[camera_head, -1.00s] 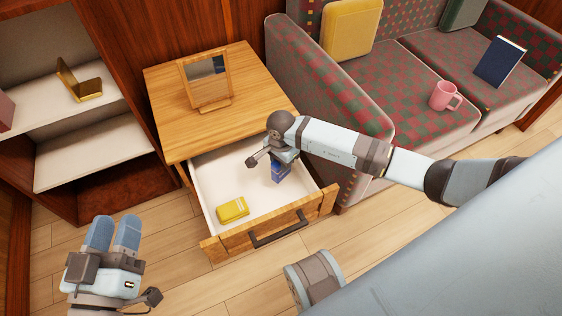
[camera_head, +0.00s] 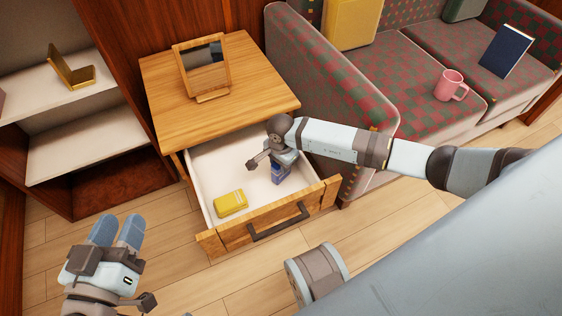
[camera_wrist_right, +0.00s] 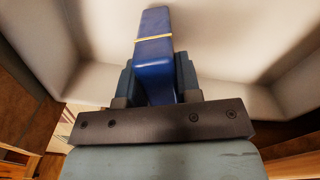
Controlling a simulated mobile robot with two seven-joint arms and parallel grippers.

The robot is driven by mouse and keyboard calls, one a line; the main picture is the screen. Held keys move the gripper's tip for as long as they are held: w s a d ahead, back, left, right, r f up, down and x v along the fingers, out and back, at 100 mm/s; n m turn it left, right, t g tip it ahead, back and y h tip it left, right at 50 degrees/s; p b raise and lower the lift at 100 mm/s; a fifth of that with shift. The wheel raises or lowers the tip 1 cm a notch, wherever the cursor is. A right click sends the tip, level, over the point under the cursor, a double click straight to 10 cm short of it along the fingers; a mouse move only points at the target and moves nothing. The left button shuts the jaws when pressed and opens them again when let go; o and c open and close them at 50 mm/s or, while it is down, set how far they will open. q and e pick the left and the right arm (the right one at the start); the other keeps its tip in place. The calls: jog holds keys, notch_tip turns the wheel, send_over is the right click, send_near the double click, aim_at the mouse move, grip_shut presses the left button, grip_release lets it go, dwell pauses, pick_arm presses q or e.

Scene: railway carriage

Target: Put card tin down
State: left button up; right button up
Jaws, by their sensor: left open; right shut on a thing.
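The card tin (camera_wrist_right: 154,55), which I take to be the blue block with a thin yellow band, is held in my right gripper (camera_head: 279,172). It is inside the open drawer (camera_head: 208,200), near the drawer's right side. In the right wrist view the tin stands out between the two fingers (camera_wrist_right: 157,80), with the pale drawer floor beyond it. I cannot tell whether it touches that floor. My left gripper (camera_head: 118,230) is open and empty, low at the left, away from the drawer.
A yellow box (camera_head: 229,203) lies at the drawer's front left. A framed stand (camera_head: 203,72) is on the wooden cabinet top (camera_head: 260,85). A sofa (camera_head: 330,100) borders the cabinet on the right; shelves (camera_head: 85,140) are on the left. The drawer's middle is clear.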

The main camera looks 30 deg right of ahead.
pick_arm(q)
jog(key=shift+f, duration=0.2)
pick_arm(e)
jog(key=shift+f, duration=0.4)
jog(key=o, duration=1.1)
jog(key=shift+c, duration=0.2)
jog(key=shift+r, duration=0.4)
pick_arm(q)
notch_tip(320, 180, up, 6)
jog(key=t+p, duration=0.2)
jog(key=p, duration=0.2)
jog(key=shift+s+r+n+p, duration=0.15)
jog(key=shift+s+n+p, duration=0.05)
jog(key=shift+n+p, duration=0.2)
pick_arm(e)
notch_tip(320, 180, up, 13)
pick_arm(q)
jog(key=shift+a, duration=0.1)
pick_arm(e)
grip_shut()
